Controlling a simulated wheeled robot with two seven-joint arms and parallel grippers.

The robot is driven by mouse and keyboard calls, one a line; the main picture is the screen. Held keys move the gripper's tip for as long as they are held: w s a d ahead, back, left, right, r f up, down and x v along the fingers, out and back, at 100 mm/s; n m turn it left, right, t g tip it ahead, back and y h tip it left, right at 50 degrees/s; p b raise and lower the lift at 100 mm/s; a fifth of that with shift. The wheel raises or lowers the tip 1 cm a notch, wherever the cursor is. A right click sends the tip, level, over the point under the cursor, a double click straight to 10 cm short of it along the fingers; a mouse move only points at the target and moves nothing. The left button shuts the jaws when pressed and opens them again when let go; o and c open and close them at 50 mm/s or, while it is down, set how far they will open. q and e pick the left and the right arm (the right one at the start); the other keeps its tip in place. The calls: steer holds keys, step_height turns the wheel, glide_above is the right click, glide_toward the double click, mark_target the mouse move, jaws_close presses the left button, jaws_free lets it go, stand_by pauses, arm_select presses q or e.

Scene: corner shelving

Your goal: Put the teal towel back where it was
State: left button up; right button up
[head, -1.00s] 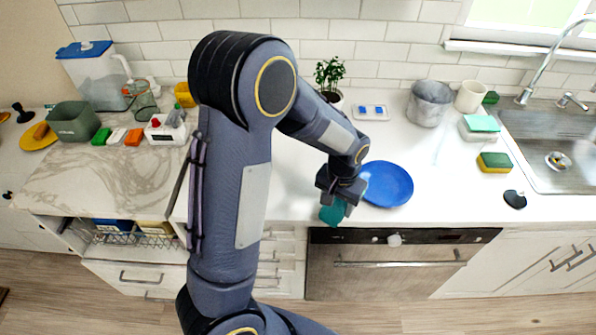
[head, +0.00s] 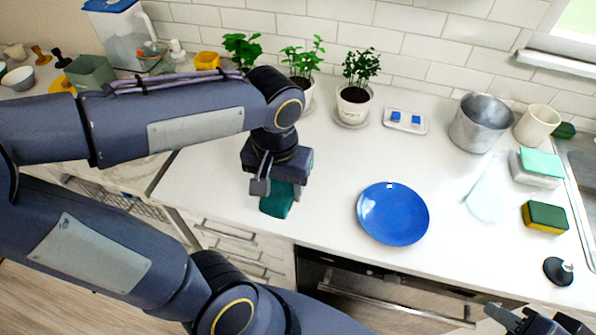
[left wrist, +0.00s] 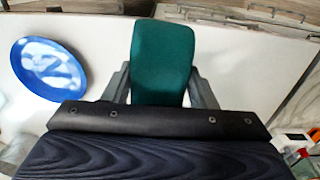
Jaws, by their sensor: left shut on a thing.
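The teal towel (head: 275,204) hangs from my left gripper (head: 274,188) above the white counter, left of the blue plate. In the left wrist view the towel (left wrist: 163,55) stands out between the two fingers of the left gripper (left wrist: 161,86), which is shut on it. Its upper part is hidden by the gripper in the head view. My right gripper (head: 538,322) shows only in part at the bottom right corner; its jaws are not clear.
A blue plate (head: 393,213) lies on the counter (head: 320,205). Potted plants (head: 355,98) and a small tray (head: 405,121) stand behind. A metal pot (head: 480,124), mug (head: 537,124), teal-topped box (head: 540,165) and sponge (head: 545,217) are at right. The counter around the towel is clear.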

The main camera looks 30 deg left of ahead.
arm_select(q)
steer(key=w+a+f, duration=0.1)
steer(key=w+f, duration=0.2)
steer(key=w, duration=0.1)
steer(key=w+a+f+p, duration=0.1)
steer(key=w+f, duration=0.2)
steer(key=w, duration=0.1)
steer(key=w+a+f+p, duration=0.1)
steer(key=w+f, duration=0.2)
steer(key=w, duration=0.1)
steer(key=shift+w+a, duration=0.1)
steer(key=f, duration=0.3)
steer(key=shift+w+f, duration=0.2)
steer(key=shift+f, duration=0.1)
